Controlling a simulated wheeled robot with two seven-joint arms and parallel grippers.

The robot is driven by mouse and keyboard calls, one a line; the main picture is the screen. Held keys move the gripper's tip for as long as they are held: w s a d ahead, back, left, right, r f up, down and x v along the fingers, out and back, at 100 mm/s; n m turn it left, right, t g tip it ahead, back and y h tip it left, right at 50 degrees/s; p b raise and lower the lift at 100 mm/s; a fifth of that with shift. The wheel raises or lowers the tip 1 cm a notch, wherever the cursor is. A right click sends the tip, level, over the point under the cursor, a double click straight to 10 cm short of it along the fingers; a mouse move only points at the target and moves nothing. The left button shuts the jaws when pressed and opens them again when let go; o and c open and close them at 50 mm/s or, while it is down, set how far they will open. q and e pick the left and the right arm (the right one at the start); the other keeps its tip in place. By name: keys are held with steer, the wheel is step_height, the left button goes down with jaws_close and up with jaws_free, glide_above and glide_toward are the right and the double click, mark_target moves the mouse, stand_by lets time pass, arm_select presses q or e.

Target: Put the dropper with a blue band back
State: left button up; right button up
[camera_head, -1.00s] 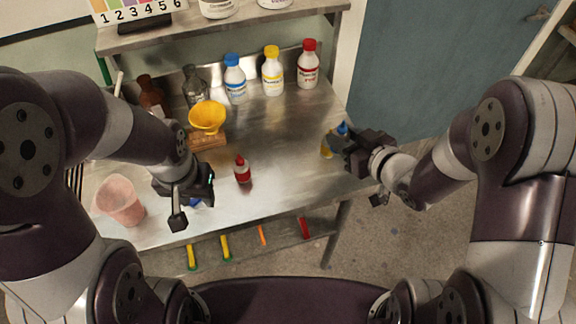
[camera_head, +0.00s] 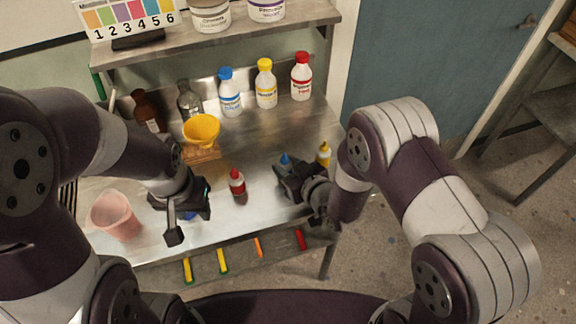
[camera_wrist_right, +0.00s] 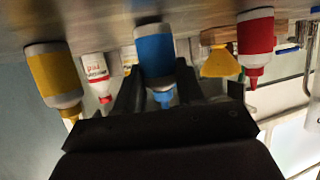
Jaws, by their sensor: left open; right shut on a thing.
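The blue dropper bottle (camera_head: 286,161) is between the fingers of my right gripper (camera_head: 285,172), which is shut on it. In the right wrist view the blue dropper (camera_wrist_right: 155,55) shows upside down between the two fingers. I cannot tell whether its base touches the table. The red dropper (camera_head: 237,182) stands to its left. The yellow dropper (camera_head: 324,154) stands to its right. The right wrist view also shows the yellow dropper (camera_wrist_right: 54,75) and the red dropper (camera_wrist_right: 256,40) on either side. My left gripper (camera_head: 189,213) is open and empty over the table's left front; a small blue patch shows beneath it.
A pink cup (camera_head: 115,216) stands at the table's (camera_head: 262,222) front left. A yellow funnel (camera_head: 201,129) on a wooden block is behind. Blue-, yellow- and red-capped white bottles (camera_head: 266,88) and dark bottles (camera_head: 149,112) line the back. A shelf (camera_head: 240,33) overhangs the back.

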steer(key=shift+f, duration=0.15)
steer(key=o, duration=1.1)
steer(key=shift+o, duration=0.2)
